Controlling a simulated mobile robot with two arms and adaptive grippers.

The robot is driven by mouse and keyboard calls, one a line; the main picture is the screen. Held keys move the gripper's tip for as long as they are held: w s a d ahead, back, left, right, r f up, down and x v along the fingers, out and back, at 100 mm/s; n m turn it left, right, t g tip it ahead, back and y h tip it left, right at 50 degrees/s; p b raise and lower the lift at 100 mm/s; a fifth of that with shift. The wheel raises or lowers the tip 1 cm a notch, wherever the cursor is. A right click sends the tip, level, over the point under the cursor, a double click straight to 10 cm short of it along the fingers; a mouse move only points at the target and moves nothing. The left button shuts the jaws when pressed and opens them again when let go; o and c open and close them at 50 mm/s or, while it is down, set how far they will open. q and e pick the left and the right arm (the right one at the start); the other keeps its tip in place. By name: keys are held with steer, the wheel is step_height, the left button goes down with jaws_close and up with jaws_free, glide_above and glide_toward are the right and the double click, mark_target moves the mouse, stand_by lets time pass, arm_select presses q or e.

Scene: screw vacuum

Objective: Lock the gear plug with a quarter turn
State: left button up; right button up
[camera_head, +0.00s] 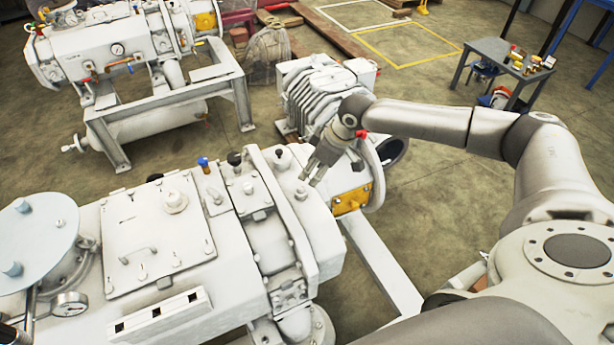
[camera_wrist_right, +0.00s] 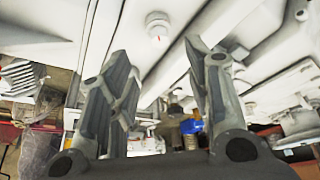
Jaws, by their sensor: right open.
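The gear plug (camera_head: 301,193) is a small pale round cap on top of the white vacuum pump, near its right end. In the right wrist view the plug (camera_wrist_right: 157,25) is a white round knob with a small red mark on its side. My right gripper (camera_head: 309,179) is open and points down just above and beside the plug. In the right wrist view its two fingers (camera_wrist_right: 158,48) are spread, with the plug beyond the tips and between their lines. Nothing is between the fingers, and whether a tip touches the plug cannot be told. My left gripper does not show.
A blue-topped valve (camera_head: 203,163) and black knobs (camera_head: 234,158) stand on the pump left of the plug. A ribbed grey motor (camera_head: 318,95) is behind my right gripper. A second pump (camera_head: 120,50) stands at the back left.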

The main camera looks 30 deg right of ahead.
mark_target(301, 187)
steer(key=p+x, duration=0.1)
steer(key=x, duration=0.7)
steer(key=shift+w+a, duration=0.1)
steer(key=shift+w+f, duration=0.1)
steer(key=shift+f, duration=0.35)
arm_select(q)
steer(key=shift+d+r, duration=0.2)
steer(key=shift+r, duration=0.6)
arm_select(e)
steer(key=c, duration=0.5)
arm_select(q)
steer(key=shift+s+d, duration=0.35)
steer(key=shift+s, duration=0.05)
arm_select(e)
jaws_close()
